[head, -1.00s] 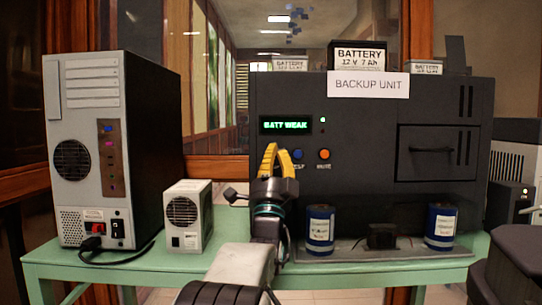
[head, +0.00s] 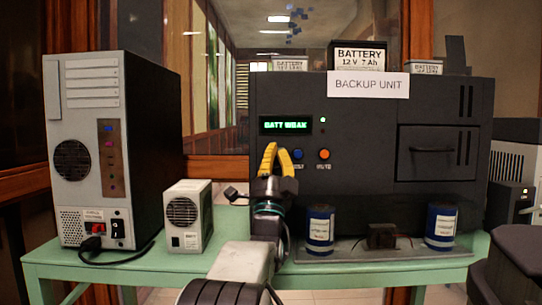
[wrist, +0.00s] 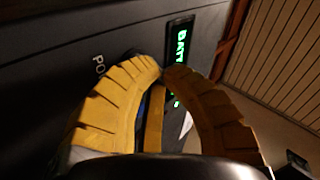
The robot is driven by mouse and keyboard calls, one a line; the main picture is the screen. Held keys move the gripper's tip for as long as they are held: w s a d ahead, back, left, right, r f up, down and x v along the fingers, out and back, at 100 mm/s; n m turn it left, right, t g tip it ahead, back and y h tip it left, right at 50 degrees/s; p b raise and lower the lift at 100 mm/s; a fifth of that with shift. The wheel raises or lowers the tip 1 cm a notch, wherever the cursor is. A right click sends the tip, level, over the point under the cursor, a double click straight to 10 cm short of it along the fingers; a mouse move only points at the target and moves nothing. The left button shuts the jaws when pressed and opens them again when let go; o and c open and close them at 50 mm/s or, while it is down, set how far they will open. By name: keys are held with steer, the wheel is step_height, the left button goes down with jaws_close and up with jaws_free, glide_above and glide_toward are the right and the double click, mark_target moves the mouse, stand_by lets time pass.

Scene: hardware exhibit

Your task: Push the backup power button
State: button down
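The backup unit (head: 380,130) is a large black box on a green table, with a white "BACKUP UNIT" sign and a green display (head: 285,125) reading "BATT WEAK". A blue button (head: 298,155) and an orange button (head: 323,155) sit below the display. My gripper (head: 277,150) is in front of the panel, left of the blue button, with its yellow curved fingertips nearly together and nothing seen between the tips. In the wrist view my gripper (wrist: 163,70) faces the panel beside a partly hidden label (wrist: 98,65) starting "PO". A dark round shape behind the left fingertip is mostly covered. Contact cannot be told.
A grey computer tower (head: 85,150) and a small white box (head: 188,215) stand to the left. Two blue cylinders, the left one (head: 320,230) and the right one (head: 440,226), stand before the unit. A battery (head: 357,57) sits on top.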

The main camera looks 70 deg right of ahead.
steer(key=shift+a, duration=0.1)
stand_by(0.5)
steer(key=shift+s+a, duration=0.15)
steer(key=shift+a, duration=0.2)
steer(key=shift+a, duration=0.1)
steer(key=shift+g, duration=0.3)
steer(key=shift+s+a, duration=0.3)
steer(key=shift+a, duration=0.6)
steer(key=shift+s+a, duration=0.3)
steer(key=shift+a, duration=0.65)
steer(key=shift+s+a, duration=0.3)
steer(key=shift+a, duration=0.6)
